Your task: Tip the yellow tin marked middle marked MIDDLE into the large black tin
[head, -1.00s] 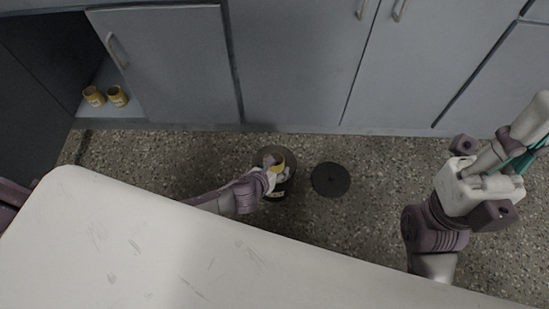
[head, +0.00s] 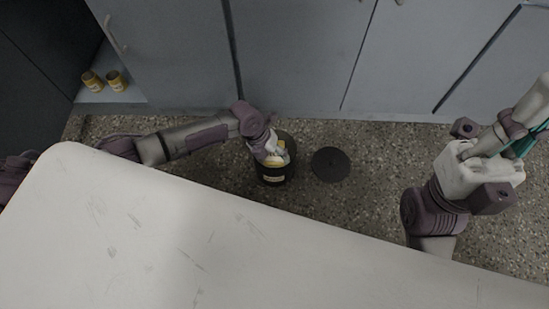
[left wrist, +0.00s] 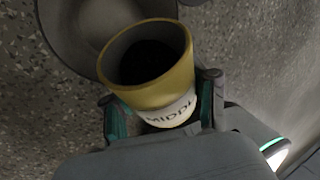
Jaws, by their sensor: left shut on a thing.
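My left gripper (head: 272,156) is shut on the yellow tin over the mouth of the large black tin (head: 264,172), which stands on the floor. In the left wrist view, the yellow tin (left wrist: 152,92) sits between the fingers with MIDDLE readable on its white label. Its open mouth faces the camera; the inside is dark, so I cannot tell its contents. The large black tin's rim and inside (left wrist: 90,22) show partly behind it. I cannot tell exactly how far the yellow tin is tilted. My right gripper (head: 522,160) is partly hidden at the right; its jaws are unclear.
A round black lid (head: 330,164) lies on the floor right of the large tin. Two other yellow tins, one (head: 92,82) and another (head: 116,81), stand in the open cupboard at left. A white table (head: 180,240) fills the foreground; grey cupboards (head: 290,60) line the back.

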